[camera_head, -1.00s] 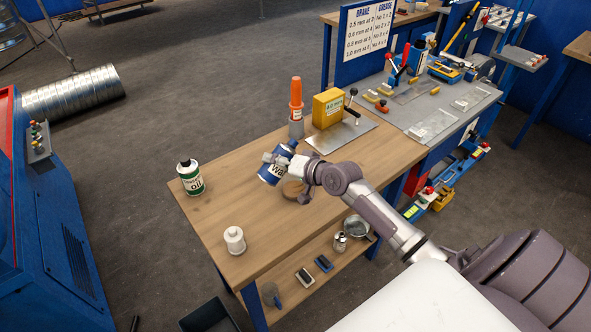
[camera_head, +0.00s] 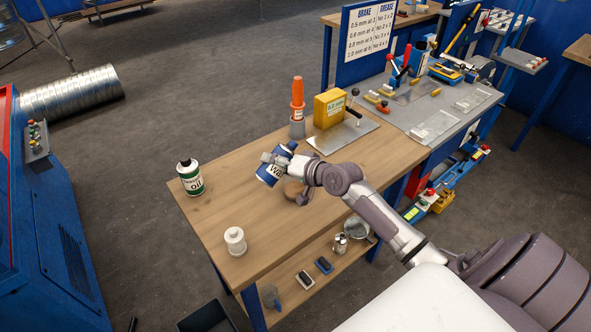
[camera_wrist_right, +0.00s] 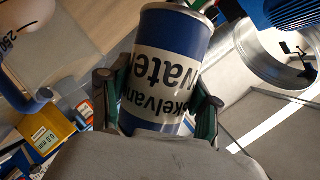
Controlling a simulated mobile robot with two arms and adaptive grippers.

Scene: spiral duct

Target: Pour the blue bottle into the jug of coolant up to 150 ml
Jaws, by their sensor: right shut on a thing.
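The blue bottle is a blue can with a white label reading water (camera_head: 270,166). It is held tilted above the wooden table. My right gripper (camera_head: 286,165) is shut around it; in the right wrist view the can (camera_wrist_right: 172,75) sits between both fingers, its label upside down. A round, brownish, see-through shape (camera_head: 294,190), apparently the jug, shows under the gripper, mostly hidden by my arm. In the right wrist view a clear wall marked 250 (camera_wrist_right: 12,38) and a blue handle (camera_wrist_right: 36,101) show at the left. The liquid level cannot be read. My left gripper is out of view.
The table's left part is mostly clear.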

